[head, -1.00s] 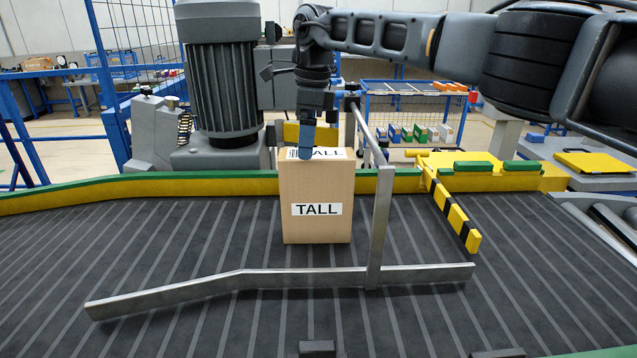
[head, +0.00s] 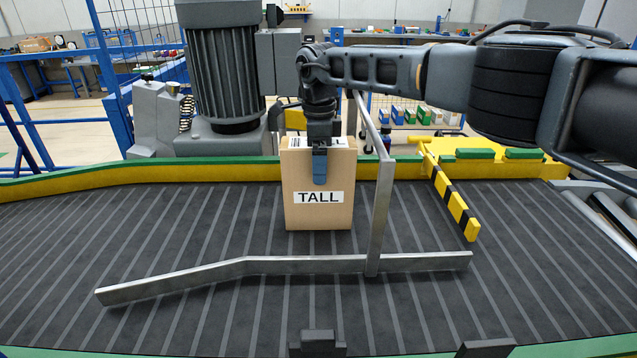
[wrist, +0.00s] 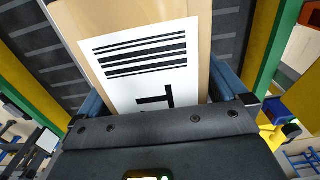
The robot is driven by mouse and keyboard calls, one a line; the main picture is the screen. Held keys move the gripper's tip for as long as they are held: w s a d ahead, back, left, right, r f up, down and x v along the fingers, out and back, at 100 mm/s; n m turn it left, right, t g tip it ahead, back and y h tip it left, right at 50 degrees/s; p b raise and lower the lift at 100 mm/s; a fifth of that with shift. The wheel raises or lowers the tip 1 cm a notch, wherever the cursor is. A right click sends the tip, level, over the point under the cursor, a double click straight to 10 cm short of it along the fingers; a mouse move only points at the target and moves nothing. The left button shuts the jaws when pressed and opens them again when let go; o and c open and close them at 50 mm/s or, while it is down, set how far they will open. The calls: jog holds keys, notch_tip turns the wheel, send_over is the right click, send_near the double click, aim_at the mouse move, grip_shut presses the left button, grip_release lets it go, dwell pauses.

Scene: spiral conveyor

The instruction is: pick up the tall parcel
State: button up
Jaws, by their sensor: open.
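The tall parcel (head: 318,213) is a light brown box with a white "TALL" label. It stands upright on the dark conveyor belt (head: 150,255), near the far yellow and green rail. My gripper (head: 320,168) points down at its top, with a blue finger in front of the box's near face. In the wrist view the parcel's top (wrist: 205,22) with a barcode label lies close below the gripper (wrist: 160,100), between its two blue fingers. The jaws are open around the parcel. Whether a finger touches it I cannot tell; the far finger is hidden in the head view.
A metal guide bar (head: 290,264) lies across the belt in front of the parcel, and its upright post (head: 381,205) stands close to the parcel's right. A yellow-black striped arm (head: 455,205) is further right. A grey motor (head: 225,70) stands behind the rail.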

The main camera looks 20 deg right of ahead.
jog(key=shift+r, duration=0.1)
grip_shut()
dwell(0.8)
